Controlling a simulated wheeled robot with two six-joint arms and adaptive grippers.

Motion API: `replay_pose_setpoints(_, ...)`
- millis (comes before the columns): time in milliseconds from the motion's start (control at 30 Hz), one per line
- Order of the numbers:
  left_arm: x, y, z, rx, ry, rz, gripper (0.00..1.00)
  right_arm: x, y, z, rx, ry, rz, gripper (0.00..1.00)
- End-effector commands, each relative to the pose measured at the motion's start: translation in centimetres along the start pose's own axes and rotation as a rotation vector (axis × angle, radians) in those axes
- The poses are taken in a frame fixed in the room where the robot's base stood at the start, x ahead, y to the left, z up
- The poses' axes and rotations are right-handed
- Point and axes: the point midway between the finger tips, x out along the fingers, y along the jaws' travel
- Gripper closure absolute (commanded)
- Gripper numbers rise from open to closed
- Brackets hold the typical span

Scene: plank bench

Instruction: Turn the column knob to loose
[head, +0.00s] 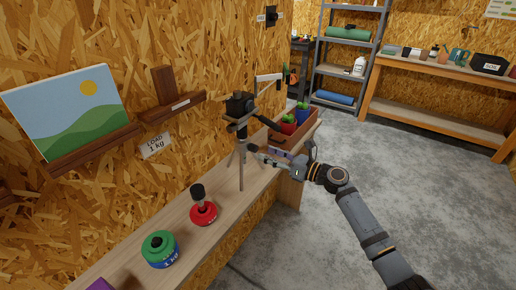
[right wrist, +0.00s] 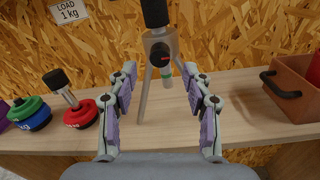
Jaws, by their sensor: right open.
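A tripod (head: 241,172) with a black head stands on the plank bench near the wall. In the right wrist view its grey collar carries a round black column knob (right wrist: 160,55) with a small red mark on its face. My right gripper (right wrist: 160,78) is open, with its two fingers apart on either side of the tripod's column and slightly below the knob. Nothing is between the fingertips that I can see touching. In the head view the right gripper (head: 258,154) is just right of the tripod; the knob is too small to tell there. My left gripper is not in view.
A red weight with a black handle (head: 203,212) and a green and blue weight (head: 160,249) stand left of the tripod on the bench (head: 225,215). A brown crate (head: 296,140) with coloured items stands at right. A "LOAD 1 kg" label (head: 155,146) is on the wall.

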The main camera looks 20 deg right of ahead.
Motion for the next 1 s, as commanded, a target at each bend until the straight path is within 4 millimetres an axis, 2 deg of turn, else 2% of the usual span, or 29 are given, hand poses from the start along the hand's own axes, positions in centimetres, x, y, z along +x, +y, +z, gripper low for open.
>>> replay_pose_setpoints(100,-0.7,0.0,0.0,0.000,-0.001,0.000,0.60,2.5,0.1,0.3,0.003,-0.004,0.000,0.50)
replay_pose_setpoints(233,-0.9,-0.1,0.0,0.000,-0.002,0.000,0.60,4.3,0.0,0.1,0.000,-0.002,-0.001,0.50)
replay_pose_setpoints(400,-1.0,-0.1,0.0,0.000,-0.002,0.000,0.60,5.1,0.0,0.0,-0.001,0.001,0.000,0.50)
replay_pose_setpoints(600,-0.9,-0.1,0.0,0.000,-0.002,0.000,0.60,5.1,-0.1,-0.1,-0.002,0.002,-0.001,0.50)
replay_pose_setpoints(1000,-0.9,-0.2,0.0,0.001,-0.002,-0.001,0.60,5.1,-0.1,-0.1,-0.002,0.001,-0.001,1.00)
